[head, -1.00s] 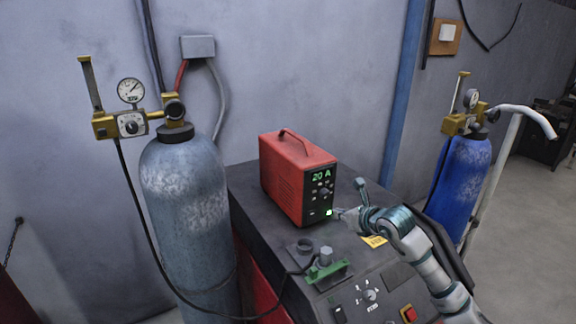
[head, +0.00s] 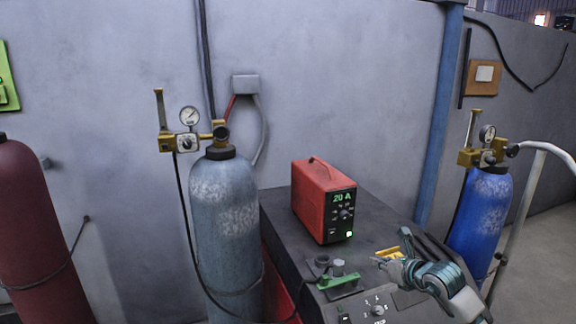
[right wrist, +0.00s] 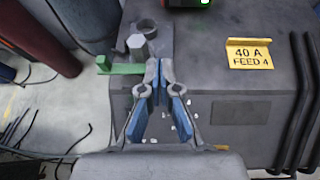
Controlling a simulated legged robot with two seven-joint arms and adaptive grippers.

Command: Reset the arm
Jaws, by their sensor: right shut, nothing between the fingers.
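My right gripper (head: 384,262) is in the head view at the lower right, over the dark top of the welding cabinet (head: 279,206). Its fingers are together with nothing between them, which the right wrist view also shows (right wrist: 158,66). The red power unit (head: 311,200) stands on the cabinet, left of and behind the gripper, apart from it. Its display reads 20 A and a small green light glows low on its front. My left gripper is in neither view.
A green clamp piece (head: 338,281) with a bolt sits on the cabinet. A yellow plate (right wrist: 249,54) reads "40 A FEED 4". A grey-blue gas cylinder (head: 224,220) stands left, a blue one (head: 482,215) right beside a trolley, and a dark red one (head: 38,235) at far left.

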